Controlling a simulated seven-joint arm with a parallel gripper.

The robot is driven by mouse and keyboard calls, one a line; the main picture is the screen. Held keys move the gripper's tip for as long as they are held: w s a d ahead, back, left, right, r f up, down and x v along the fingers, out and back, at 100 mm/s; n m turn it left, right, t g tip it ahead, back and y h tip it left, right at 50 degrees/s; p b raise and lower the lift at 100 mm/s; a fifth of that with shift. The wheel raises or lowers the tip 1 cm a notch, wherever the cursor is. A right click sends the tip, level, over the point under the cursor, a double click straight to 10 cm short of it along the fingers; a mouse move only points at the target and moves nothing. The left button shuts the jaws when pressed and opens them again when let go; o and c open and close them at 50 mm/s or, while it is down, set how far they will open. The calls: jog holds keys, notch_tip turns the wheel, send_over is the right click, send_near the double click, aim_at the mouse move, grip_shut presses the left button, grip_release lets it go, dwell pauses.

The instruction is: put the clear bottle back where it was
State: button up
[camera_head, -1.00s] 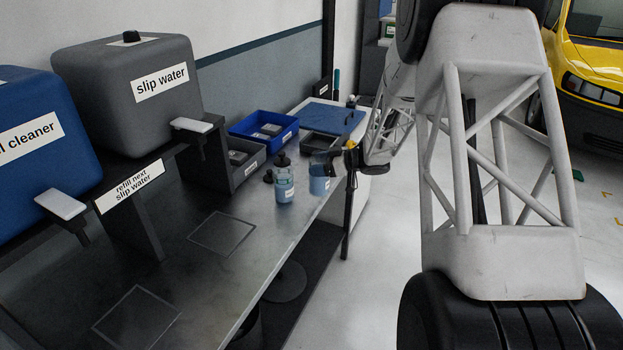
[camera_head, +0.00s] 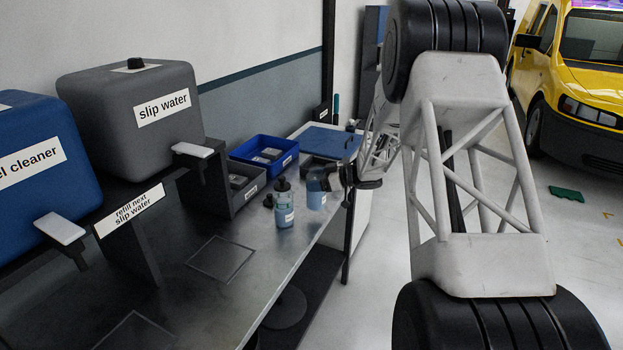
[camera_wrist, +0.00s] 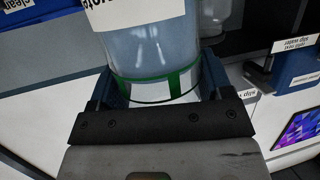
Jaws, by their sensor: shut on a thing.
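A clear bottle (camera_head: 316,201) with bluish liquid is by the bench's right edge in the head view. My gripper (camera_head: 331,179) is shut on it from the right. In the wrist view the bottle (camera_wrist: 152,52) stands between the fingers of my gripper (camera_wrist: 156,100), with a white label and a green band near its lower end. Whether its base touches the bench I cannot tell. A second bottle (camera_head: 284,206) with a dark cap stands on the bench just left of it.
The steel bench (camera_head: 185,300) has outlined squares and is clear at the front. Behind the bottles are a blue bin (camera_head: 292,160) and a grey bin (camera_head: 243,200). The "slip water" tank (camera_head: 110,118) and "refill next" sign (camera_head: 130,210) stand to the left.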

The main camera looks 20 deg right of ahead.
jog(key=w+d, duration=0.1)
jog(key=w, duration=0.8)
jog(key=shift+w+d+f, duration=0.35)
jog(key=shift+d+f, duration=0.05)
jog(key=shift+f, duration=0.1)
jog(key=shift+f, duration=1.65)
jog(key=shift+f, duration=0.15)
jog(key=o, duration=1.2)
